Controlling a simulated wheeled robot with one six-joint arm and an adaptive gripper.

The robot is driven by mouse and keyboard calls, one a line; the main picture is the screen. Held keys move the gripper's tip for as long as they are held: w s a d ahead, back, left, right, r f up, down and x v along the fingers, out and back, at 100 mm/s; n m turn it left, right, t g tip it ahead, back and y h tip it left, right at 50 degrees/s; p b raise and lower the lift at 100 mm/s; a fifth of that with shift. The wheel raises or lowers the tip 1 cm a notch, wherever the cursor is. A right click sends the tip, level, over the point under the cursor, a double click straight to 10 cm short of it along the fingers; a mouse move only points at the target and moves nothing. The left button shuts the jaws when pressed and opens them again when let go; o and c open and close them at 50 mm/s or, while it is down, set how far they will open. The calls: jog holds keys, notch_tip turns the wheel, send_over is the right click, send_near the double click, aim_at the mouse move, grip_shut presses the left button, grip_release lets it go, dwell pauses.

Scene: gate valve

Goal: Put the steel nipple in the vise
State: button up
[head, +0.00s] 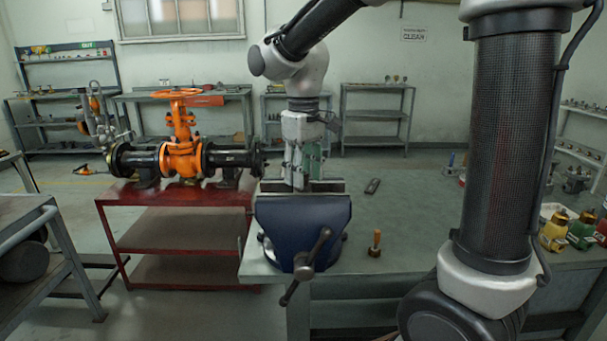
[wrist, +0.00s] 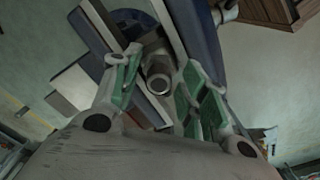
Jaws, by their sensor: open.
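The blue vise (head: 303,222) is fixed at the near left corner of the bench, with its handle hanging in front. It also shows in the wrist view (wrist: 207,45). The steel nipple (wrist: 158,82) appears in the wrist view as a round, hollow grey end between the vise's two jaw bars. Whether the jaws touch it I cannot tell. My gripper (head: 299,184) points down at the vise jaws. In the wrist view its green-padded fingers (wrist: 160,88) are open, one on each side of the nipple, with gaps visible. The nipple is not distinguishable in the head view.
A small brass-coloured piece with a wooden handle (head: 375,243) stands right of the vise. A dark flat item (head: 372,186) lies behind it. Coloured fittings (head: 556,230) stand at the right. An orange gate valve (head: 182,150) sits on a red cart at left. The bench middle is clear.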

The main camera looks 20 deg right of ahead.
notch_tip(320, 180, up, 12)
jog(key=s+d+f+m+t, duration=0.2)
jog(key=s+d+f, duration=0.2)
jog(key=s+d, duration=0.3)
jog(key=s+d+f+m+t, duration=0.2)
jog(key=s+d+f, duration=0.3)
jog(key=s, duration=0.6)
jog(key=d+m, duration=0.1)
jog(key=d, duration=0.1)
jog(key=shift+s+d+f, duration=0.3)
jog(key=shift+s+d, duration=0.1)
